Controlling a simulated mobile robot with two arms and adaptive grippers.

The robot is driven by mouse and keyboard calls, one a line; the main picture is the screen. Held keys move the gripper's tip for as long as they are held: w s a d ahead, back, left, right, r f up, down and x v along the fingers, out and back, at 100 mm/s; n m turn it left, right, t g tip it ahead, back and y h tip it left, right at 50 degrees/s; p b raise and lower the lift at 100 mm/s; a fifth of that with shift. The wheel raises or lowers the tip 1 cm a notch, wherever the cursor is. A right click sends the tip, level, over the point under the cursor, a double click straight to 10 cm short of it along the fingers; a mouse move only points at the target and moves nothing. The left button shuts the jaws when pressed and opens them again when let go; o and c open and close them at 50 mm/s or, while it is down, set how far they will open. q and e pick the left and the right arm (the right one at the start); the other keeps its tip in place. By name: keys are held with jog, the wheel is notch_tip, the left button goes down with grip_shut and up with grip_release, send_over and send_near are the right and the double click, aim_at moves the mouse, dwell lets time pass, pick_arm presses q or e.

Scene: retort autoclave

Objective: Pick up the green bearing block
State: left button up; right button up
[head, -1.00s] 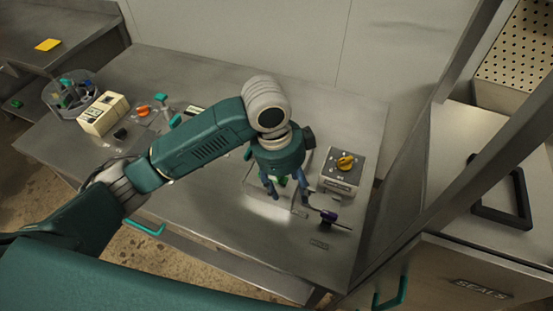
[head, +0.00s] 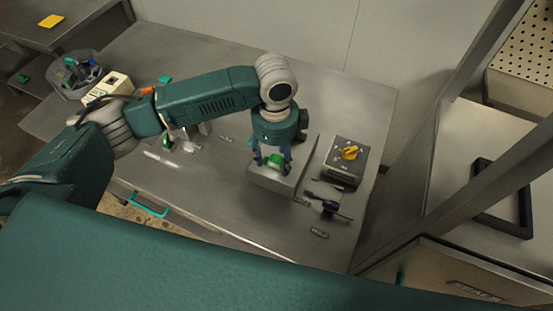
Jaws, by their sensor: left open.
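A green block (head: 275,159), which I take to be the bearing block, shows between the fingers of my left gripper (head: 271,167). It sits on or in a pale metal tray-like piece (head: 265,184) on the steel bench. The left gripper points down over it with its fingers apart, one on each side. The hand covers part of the block from above. I cannot tell whether the fingers touch it. My right gripper is not in view.
Right of the tray stands a grey box with a yellow knob (head: 349,153). A cream box (head: 110,86) and a round bin (head: 75,75) stand at the left. The bench's front right is mostly clear.

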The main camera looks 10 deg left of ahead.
aim_at(276, 160)
pick_arm(q)
jog(key=shift+f, duration=1.25)
jog(key=c, duration=1.3)
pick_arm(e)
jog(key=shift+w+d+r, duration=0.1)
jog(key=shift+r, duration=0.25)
pick_arm(q)
jog(key=shift+r, duration=0.1)
